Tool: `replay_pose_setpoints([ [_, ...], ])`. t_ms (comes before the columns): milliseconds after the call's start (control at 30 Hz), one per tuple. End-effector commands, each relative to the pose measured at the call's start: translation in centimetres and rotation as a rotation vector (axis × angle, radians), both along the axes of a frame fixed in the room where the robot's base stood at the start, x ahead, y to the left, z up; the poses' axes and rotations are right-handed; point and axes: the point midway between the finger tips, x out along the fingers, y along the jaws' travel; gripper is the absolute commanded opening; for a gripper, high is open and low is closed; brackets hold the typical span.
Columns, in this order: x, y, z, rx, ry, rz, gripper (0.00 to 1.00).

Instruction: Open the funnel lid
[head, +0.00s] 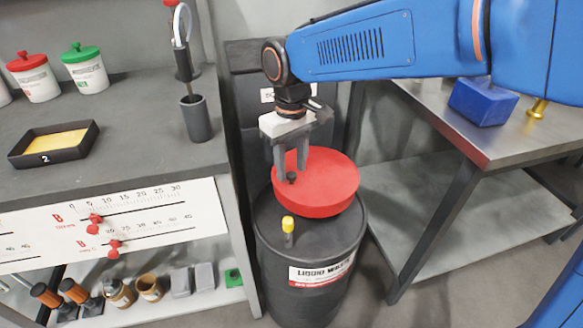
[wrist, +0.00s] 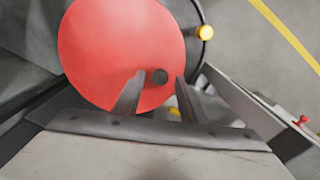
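The funnel lid (head: 325,185) is a red disc on top of a dark drum (head: 305,240) labelled as liquid waste. It looks closed or nearly flat on the drum. A small dark knob (head: 292,177) stands near its edge. My gripper (head: 291,172) points down over that edge, its two fingers apart on either side of the knob. In the wrist view the red lid (wrist: 120,45) fills the upper left. The dark knob (wrist: 160,77) shows between the fingertips of my gripper (wrist: 158,82), with gaps beside it. I cannot tell whether the fingertips reach knob height.
A yellow-capped piece (head: 288,224) stands on the drum's front rim. A grey bench (head: 120,150) with jars, a tray and a grey cup (head: 196,118) is at the left. A metal table (head: 470,125) with a blue block (head: 483,101) is close at the right.

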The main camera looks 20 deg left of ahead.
Motion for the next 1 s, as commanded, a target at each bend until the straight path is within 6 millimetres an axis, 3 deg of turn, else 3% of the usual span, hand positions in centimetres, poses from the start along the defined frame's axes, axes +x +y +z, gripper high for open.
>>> replay_pose_setpoints([
  [433,-0.02,-0.02,-1.12,0.0,0.0,0.0,0.38],
  [467,-0.02,-0.02,-1.12,0.0,0.0,0.0,0.36],
  [600,-0.02,-0.02,-1.11,0.0,0.0,0.0,0.02],
  [633,-0.02,-0.02,-1.11,0.0,0.0,0.0,0.0],
  [1000,0.15,-0.26,-0.39,0.031,0.018,-0.002,0.0],
])
